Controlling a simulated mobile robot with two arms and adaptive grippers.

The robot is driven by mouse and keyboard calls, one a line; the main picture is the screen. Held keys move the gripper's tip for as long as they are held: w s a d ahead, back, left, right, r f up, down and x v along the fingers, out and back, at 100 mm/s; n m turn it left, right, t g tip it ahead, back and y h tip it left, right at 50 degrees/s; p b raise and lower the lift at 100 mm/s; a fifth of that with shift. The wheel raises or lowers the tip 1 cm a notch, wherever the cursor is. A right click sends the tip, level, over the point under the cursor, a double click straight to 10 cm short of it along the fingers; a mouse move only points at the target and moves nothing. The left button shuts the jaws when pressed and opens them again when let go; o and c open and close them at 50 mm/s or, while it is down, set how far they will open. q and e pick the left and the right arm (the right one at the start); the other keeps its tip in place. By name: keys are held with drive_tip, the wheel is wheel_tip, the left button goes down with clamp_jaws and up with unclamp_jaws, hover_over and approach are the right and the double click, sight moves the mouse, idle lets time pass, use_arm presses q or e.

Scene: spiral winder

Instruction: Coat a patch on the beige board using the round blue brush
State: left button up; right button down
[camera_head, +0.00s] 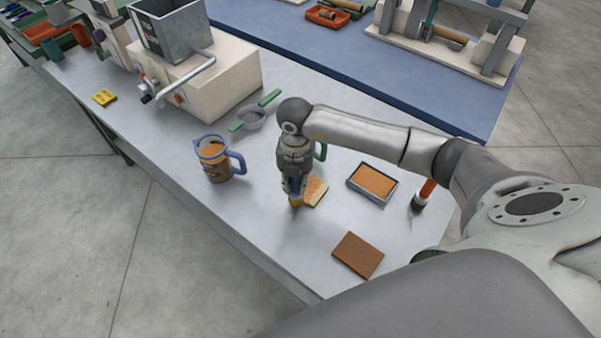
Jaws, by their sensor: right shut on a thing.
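My right gripper (294,183) points down over the grey table and is shut on the round blue brush, which it mostly hides. The yellowish-orange bristle end (296,202) shows below the fingers. The beige board (316,191) lies flat just right of the bristles, partly hidden by the gripper, with an orange tint on its face. I cannot tell whether the bristles touch the board. A dark-rimmed tray (353,187) holds a flat orange fill, right of the board. My left gripper is not in view.
A brown board (358,255) lies near the front edge. A red-handled brush (424,194) is at the right, near my arm. The front-middle table is bare.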

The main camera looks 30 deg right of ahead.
drive_tip(key=shift+w+d+b, duration=0.45)
drive_tip(key=shift+w+d, duration=0.05)
drive_tip(key=shift+d, duration=0.55)
drive_tip(key=shift+w+d+b, duration=0.45)
drive_tip(key=shift+w+d, duration=0.05)
drive_tip(key=shift+d, duration=0.6)
drive_tip(key=shift+w+d+b, duration=0.45)
drive_tip(key=shift+w+d, duration=0.05)
drive_tip(key=shift+d, duration=0.55)
drive_tip(key=d, duration=0.1)
drive_tip(key=w+d+b, duration=0.1)
drive_tip(key=d, duration=0.1)
drive_tip(key=shift+w, duration=0.2)
drive_tip(key=shift+r+p, duration=1.85)
drive_tip(key=shift+r, duration=1.15)
wheel_tip(320, 180, up, 3)
drive_tip(key=shift+p, duration=1.05)
